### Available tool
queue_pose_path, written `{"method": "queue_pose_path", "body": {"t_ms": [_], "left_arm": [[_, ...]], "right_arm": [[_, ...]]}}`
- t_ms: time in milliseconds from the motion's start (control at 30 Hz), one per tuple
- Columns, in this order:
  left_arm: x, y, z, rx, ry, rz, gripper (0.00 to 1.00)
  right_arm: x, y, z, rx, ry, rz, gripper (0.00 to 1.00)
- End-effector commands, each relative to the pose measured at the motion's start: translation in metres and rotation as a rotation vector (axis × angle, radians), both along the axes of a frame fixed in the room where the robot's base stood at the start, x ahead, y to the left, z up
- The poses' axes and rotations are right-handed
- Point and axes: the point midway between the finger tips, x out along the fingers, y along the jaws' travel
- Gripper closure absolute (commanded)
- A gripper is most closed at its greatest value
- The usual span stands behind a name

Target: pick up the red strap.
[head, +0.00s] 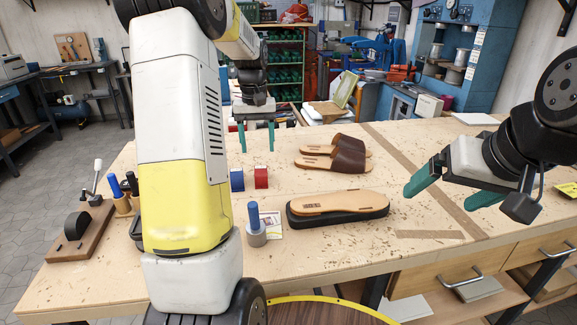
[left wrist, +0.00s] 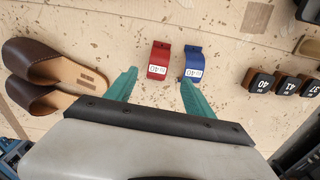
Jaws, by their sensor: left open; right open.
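The red strap (head: 261,178) stands on the workbench (head: 330,250), just right of a blue strap (head: 237,180) in the head view. In the left wrist view the red strap (left wrist: 159,61) lies ahead of the space between my left fingertips, and the blue strap (left wrist: 194,65) is near the right fingertip. Both straps carry white labels. My left gripper (head: 257,136) is open and empty, apart from the straps; it also shows in the left wrist view (left wrist: 158,85). My right gripper (head: 446,194) is open and empty over the right part of the bench.
Brown sandals (head: 335,157) lie behind a sole on a black base (head: 340,205). A blue-handled tool (head: 255,222) stands at the front. Bench around the red strap's right side is bare.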

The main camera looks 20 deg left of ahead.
Motion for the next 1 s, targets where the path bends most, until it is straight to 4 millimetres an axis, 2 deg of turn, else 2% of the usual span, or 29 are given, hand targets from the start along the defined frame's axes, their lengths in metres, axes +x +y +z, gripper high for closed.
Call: {"method": "queue_pose_path", "body": {"t_ms": [167, 467, 733, 1000], "left_arm": [[0.009, 0.009, -0.016, 0.004, 0.026, 0.019, 0.38], [0.008, 0.008, -0.048, 0.004, 0.029, 0.018, 0.38], [0.006, 0.006, -0.086, 0.003, 0.029, 0.019, 0.38], [0.006, 0.006, -0.092, 0.005, 0.025, 0.019, 0.38]], "right_arm": [[0.0, 0.0, 0.0, 0.0, 0.0, 0.0, 0.1], [0.0, 0.0, 0.0, 0.0, 0.0, 0.0, 0.1], [0.0, 0.0, 0.0, 0.0, 0.0, 0.0, 0.1], [0.0, 0.0, 0.0, 0.0, 0.0, 0.0, 0.1]]}}
